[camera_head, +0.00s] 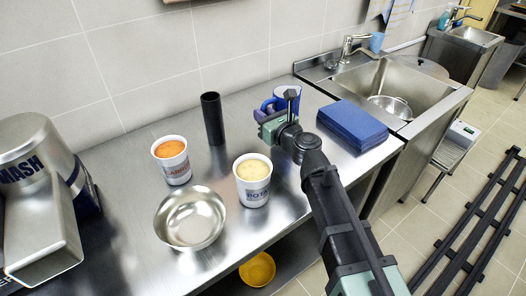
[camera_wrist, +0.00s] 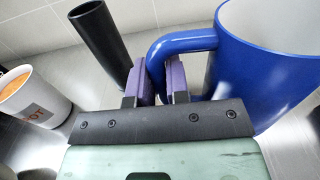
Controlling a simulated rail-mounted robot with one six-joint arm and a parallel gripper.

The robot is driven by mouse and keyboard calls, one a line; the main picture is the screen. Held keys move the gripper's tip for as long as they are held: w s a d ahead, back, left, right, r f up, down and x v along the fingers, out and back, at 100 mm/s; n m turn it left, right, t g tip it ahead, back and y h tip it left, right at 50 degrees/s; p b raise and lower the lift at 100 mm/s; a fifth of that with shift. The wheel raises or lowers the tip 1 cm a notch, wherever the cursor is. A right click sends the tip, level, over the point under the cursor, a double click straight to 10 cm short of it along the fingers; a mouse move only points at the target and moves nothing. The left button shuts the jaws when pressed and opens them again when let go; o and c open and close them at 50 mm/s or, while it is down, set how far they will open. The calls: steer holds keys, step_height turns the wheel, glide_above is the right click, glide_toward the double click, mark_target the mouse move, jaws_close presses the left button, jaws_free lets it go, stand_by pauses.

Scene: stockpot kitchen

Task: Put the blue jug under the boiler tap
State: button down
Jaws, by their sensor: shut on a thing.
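The blue jug (camera_head: 290,95) is at the back of the steel counter, largely behind my gripper (camera_head: 268,116) in the head view. In the wrist view the jug (camera_wrist: 268,70) fills the upper right, upright, with its white inside showing. Its blue handle (camera_wrist: 182,42) runs between the purple fingers of my gripper (camera_wrist: 160,78), which are shut on it. I cannot tell whether the jug's base touches the counter. I cannot make out a boiler or its tap in either view.
A black cylinder (camera_head: 212,119), an orange-filled tub (camera_head: 172,162), a yellow-filled tub (camera_head: 253,182) and a steel bowl (camera_head: 190,218) stand left of my gripper. A blue folded stack (camera_head: 352,126) lies right, before the sink (camera_head: 405,84). A grey machine (camera_head: 38,190) stands far left.

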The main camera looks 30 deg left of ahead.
steer(key=shift+f, duration=0.6)
step_height(320, 180, down, 4)
steer(key=b, duration=0.4)
steer(key=shift+f, duration=0.25)
steer(key=shift+r, duration=0.25)
steer(key=shift+f, duration=0.2)
steer(key=c, duration=1.1)
jaws_free()
steer(key=shift+r, duration=0.15)
